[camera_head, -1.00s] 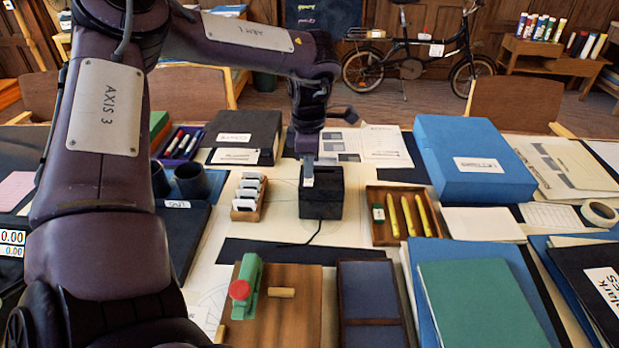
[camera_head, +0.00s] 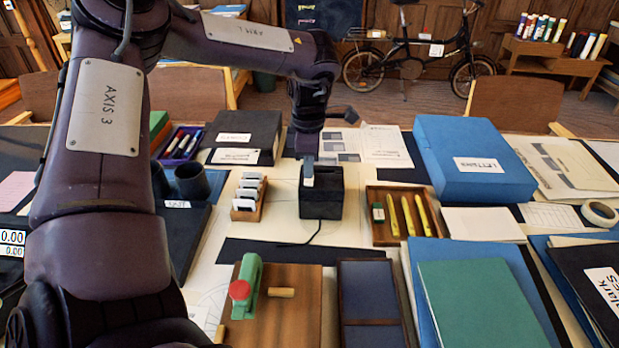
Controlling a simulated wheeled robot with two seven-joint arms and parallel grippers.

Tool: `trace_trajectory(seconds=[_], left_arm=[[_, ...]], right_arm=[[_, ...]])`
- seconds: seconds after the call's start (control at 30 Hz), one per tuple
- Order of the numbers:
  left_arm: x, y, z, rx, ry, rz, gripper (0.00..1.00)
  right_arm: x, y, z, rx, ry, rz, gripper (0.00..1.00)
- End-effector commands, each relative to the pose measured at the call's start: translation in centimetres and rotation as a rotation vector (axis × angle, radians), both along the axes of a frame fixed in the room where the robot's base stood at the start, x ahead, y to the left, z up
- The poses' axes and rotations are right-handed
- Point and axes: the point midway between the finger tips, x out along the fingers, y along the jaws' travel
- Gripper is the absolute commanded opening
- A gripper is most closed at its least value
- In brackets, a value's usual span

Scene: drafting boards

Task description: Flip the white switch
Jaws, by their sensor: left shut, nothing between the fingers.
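A black box (camera_head: 321,205) with a cord at its front stands in the middle of the table. A small white piece (camera_head: 308,181), which looks like the white switch, shows at the box's upper left edge. My left gripper (camera_head: 308,163) points straight down and is shut, with its tip right at the top of the white piece. I cannot tell whether they touch. The gripper partly hides the back of the box. My right gripper is not in view.
A wooden card holder (camera_head: 262,213) stands left of the box, and a wooden tray (camera_head: 376,238) with yellow markers stands to its right. A blue box (camera_head: 440,150) is at the back right. A wooden board (camera_head: 297,325) with a green tool (camera_head: 252,273) lies in front.

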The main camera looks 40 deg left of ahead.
Motion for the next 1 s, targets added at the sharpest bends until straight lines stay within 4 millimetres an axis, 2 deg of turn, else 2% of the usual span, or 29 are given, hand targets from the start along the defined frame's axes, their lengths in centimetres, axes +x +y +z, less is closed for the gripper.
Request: trace_trajectory(seconds=[1.0], left_arm=[[0.0,0.0,-1.1,0.000,0.000,-0.001,0.00]], right_arm=[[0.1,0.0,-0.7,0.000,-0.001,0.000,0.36]])
